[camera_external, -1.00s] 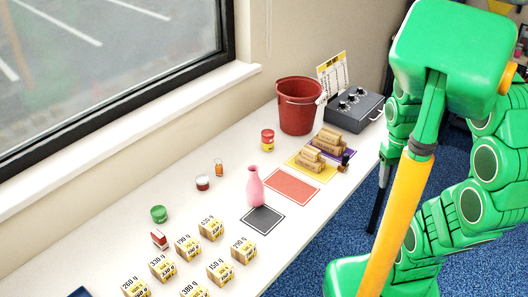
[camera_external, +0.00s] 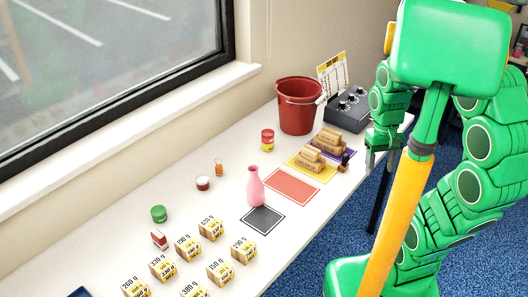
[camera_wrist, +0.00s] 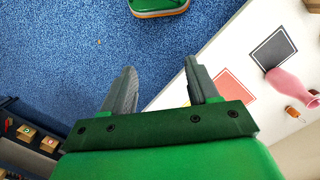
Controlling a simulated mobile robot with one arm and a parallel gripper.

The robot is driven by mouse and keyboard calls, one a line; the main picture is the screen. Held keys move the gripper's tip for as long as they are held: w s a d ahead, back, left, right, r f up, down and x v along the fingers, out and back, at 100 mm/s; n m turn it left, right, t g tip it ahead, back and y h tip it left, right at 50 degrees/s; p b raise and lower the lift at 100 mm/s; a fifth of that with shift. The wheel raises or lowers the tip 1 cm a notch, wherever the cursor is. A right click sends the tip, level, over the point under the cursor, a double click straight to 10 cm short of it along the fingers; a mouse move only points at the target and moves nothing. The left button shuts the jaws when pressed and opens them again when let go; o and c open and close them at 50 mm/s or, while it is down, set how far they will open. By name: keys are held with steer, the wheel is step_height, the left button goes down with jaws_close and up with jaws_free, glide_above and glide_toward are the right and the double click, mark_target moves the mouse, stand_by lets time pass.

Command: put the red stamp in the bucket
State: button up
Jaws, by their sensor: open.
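The red bucket (camera_external: 298,112) stands upright at the back of the white table, near the wall. A small stamp-like item (camera_external: 344,163) with a dark handle and a brownish base stands at the table's front edge, beside the yellow and purple mats. I cannot tell whether it is the red stamp; no plainly red stamp shows. My gripper (camera_external: 379,163) is open and empty, to the right of this item and apart from it.
A pink vase (camera_external: 255,187) stands between the red mat (camera_external: 292,186) and the dark mat (camera_external: 262,219). Brown cartons (camera_external: 310,158) lie on the yellow mat. A grey control box (camera_external: 352,108) is right of the bucket. Small jars and weight-marked boxes fill the left.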

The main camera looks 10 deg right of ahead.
steer(key=w+a+f+n, duration=0.1)
steer(key=w+a, duration=0.4)
steer(key=a, duration=0.3)
steer(key=w+a+n+t, duration=0.1)
steer(key=w+a, duration=0.4)
steer(key=a, duration=0.3)
steer(key=w+a+f+n, duration=0.1)
steer(key=w+a, duration=0.3)
steer(key=a, duration=0.4)
steer(key=n, duration=0.5)
glide_above(159, 235)
steer(key=shift+t, duration=0.3)
steer(key=f, duration=0.8)
steer(key=d+f, duration=0.1)
steer(key=f, duration=0.4)
steer(key=shift+w+f, duration=0.1)
steer(key=shift+w, duration=0.1)
steer(key=shift+s+a+f, duration=0.15)
steer(key=shift+s+a, duration=0.1)
steer(key=shift+s, duration=0.05)
steer(key=shift+a+f, duration=0.1)
steer(key=shift+f, duration=0.15)
step_height(159, 235, down, 2)
steer(key=shift+f, duration=0.1)
steer(key=shift+w+a+f, duration=0.15)
steer(key=shift+f, duration=2.4)
jaws_close()
